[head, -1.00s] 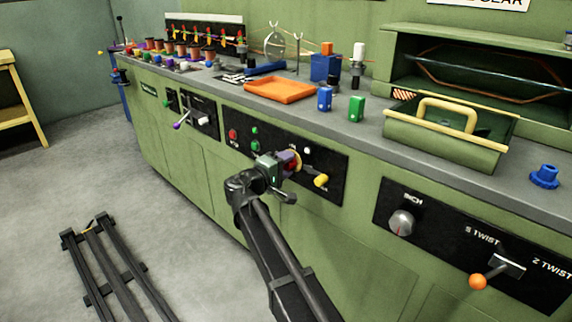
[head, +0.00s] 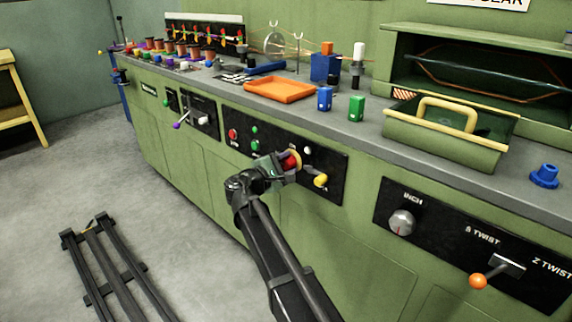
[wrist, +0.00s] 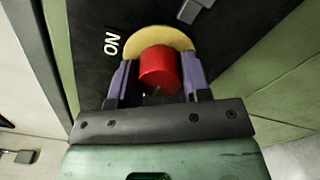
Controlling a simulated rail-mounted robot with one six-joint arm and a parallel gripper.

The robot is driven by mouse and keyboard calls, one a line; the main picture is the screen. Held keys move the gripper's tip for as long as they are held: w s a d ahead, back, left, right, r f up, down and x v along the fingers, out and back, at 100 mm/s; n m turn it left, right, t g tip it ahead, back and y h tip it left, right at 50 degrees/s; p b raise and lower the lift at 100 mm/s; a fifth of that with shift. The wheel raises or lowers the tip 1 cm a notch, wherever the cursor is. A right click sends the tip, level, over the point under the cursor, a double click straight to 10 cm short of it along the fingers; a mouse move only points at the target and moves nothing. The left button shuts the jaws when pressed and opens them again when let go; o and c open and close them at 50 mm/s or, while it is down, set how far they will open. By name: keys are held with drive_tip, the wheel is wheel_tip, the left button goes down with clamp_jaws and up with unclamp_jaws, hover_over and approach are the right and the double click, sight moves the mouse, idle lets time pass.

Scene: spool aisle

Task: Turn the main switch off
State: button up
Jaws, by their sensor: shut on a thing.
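The main switch is a red knob (head: 291,162) on a yellow round plate (head: 298,158), set in a black panel on the front of the green bench. In the wrist view the red knob (wrist: 159,69) sits between the two purple fingers of my gripper (wrist: 160,88), with the yellow plate (wrist: 160,37) behind it. White "ON" lettering shows on the panel left of the plate. My gripper (head: 284,164) is at the panel, shut on the red knob and rolled to a tilt. The knob's pointer mark cannot be made out.
On the same panel are a yellow knob (head: 321,180), a red button (head: 233,134) and green buttons (head: 255,146). A panel with an inch knob (head: 401,222) and an orange-tipped lever (head: 478,281) is at right. An orange tray (head: 280,90) lies on the bench top.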

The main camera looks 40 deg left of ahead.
idle(0.4)
drive_tip(key=o, duration=0.9)
drive_tip(key=s, duration=0.7)
drive_tip(key=s+a, duration=0.1)
drive_tip(key=s, duration=0.2)
drive_tip(key=shift+s, duration=0.4)
